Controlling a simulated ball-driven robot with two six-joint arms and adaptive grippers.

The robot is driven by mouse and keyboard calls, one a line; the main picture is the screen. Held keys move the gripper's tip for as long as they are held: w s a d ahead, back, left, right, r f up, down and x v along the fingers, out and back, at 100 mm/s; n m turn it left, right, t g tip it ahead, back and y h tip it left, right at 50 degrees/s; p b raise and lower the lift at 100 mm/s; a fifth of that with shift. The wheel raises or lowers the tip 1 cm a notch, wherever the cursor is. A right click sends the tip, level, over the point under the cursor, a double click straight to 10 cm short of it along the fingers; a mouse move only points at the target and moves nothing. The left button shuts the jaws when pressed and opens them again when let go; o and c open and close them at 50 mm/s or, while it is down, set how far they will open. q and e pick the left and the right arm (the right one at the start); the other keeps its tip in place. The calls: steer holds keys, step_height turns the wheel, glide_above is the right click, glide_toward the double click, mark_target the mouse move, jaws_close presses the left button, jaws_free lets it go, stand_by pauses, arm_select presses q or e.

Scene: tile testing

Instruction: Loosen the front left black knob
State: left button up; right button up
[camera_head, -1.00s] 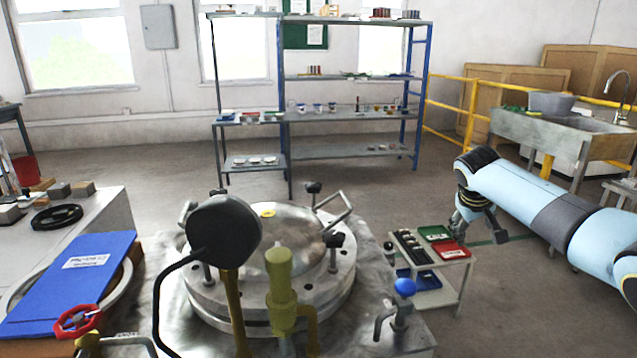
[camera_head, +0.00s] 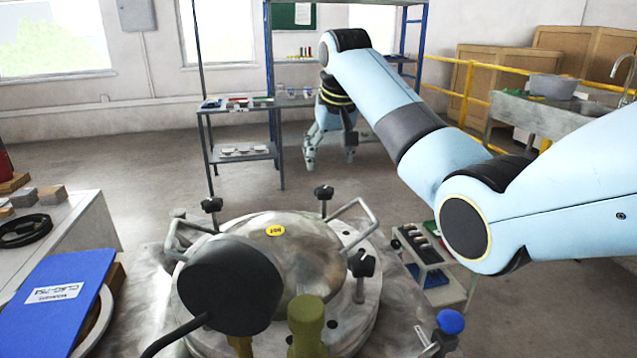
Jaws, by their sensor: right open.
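A round metal vessel lid (camera_head: 300,262) with a yellow label sits in the lower middle. Black knobs stand at its rim: one at the back left (camera_head: 212,205), one at the back right (camera_head: 324,193) and one at the front right (camera_head: 361,264). The front left knob cannot be seen; a large dark round disc (camera_head: 230,285) on a bent stalk covers that part of the rim. My right gripper (camera_head: 331,155) hangs pointing down, open and empty, beyond the vessel and well above the lid in the picture. My left gripper is not in view.
A yellow-green valve (camera_head: 306,325) and a blue-topped valve (camera_head: 450,322) stand in front. A blue binder (camera_head: 58,300) lies at the left. A small cart (camera_head: 440,275) is right of the vessel. A shelf rack (camera_head: 240,152) stands behind.

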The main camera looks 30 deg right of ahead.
glide_above(325, 189)
steer(key=s, duration=0.2)
step_height(325, 189, down, 4)
steer(key=x, duration=0.1)
steer(key=b+x, duration=0.1)
steer(key=x, duration=0.3)
steer(key=shift+a+f+b, duration=0.3)
steer(key=shift+a+b, duration=0.05)
steer(key=shift+b, duration=0.05)
steer(key=shift+w+f, duration=0.1)
steer(key=shift+f, duration=0.2)
steer(key=shift+c, duration=1.5)
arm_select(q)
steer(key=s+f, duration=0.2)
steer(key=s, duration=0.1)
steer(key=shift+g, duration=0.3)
arm_select(e)
steer(key=c, duration=0.9)
